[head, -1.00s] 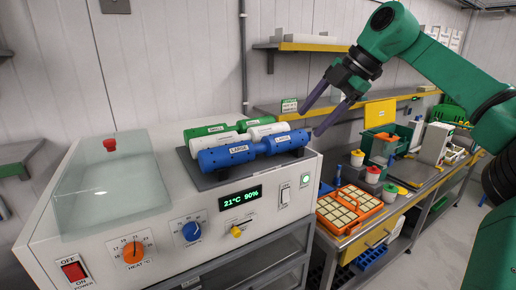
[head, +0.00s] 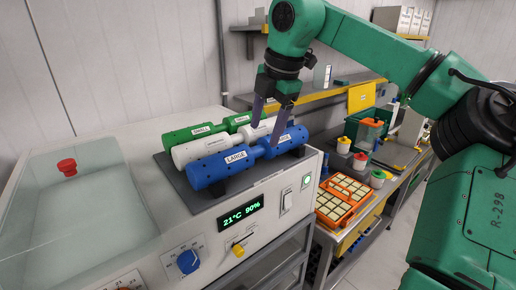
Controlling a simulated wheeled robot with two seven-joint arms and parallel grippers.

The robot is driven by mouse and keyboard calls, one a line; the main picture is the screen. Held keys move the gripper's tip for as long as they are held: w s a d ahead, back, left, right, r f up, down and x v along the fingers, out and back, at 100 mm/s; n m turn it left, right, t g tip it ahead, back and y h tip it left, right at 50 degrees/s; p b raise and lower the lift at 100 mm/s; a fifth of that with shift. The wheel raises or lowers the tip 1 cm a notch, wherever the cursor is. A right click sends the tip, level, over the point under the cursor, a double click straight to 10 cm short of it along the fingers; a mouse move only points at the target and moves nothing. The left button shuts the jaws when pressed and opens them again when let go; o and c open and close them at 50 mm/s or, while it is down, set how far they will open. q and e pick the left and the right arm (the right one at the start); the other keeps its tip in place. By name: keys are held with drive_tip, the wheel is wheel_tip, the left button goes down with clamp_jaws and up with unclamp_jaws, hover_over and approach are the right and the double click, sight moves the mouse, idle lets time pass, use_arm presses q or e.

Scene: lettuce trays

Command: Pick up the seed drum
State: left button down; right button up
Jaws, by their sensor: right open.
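Three seed drums lie side by side on a dark rack (head: 182,186) on top of the white machine. The blue drum (head: 222,169), labelled LARGE, is nearest. The white drum (head: 198,151) lies behind it and the green drum (head: 188,136) is at the back. Each has a narrower middle between thicker ends. My right gripper (head: 265,134) is open and points down, its fingertips over the right-hand part of the blue and white drums. The fingers hide part of the drums. I cannot tell whether they touch one. My left gripper is not in view.
The machine has a clear cover (head: 85,200) with a red knob at left and a display (head: 241,213) in front. An orange seed tray (head: 343,202) and lidded pots stand on the bench at right. A yellow-edged shelf (head: 310,93) runs behind my right gripper.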

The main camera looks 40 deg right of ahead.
sight(256, 148)
drive_tip(key=w+f+p, duration=0.1)
drive_tip(key=f, duration=0.1)
drive_tip(key=w+f+p, duration=0.2)
drive_tip(key=f, duration=0.1)
drive_tip(key=shift+w+a+f, duration=0.1)
drive_tip(key=shift+w+f, duration=0.25)
drive_tip(key=shift+f, duration=0.3)
drive_tip(key=shift+s, duration=0.35)
drive_tip(key=c, duration=0.5)
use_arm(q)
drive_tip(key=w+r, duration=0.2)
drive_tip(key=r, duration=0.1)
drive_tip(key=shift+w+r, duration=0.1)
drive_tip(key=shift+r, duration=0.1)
use_arm(e)
clamp_jaws()
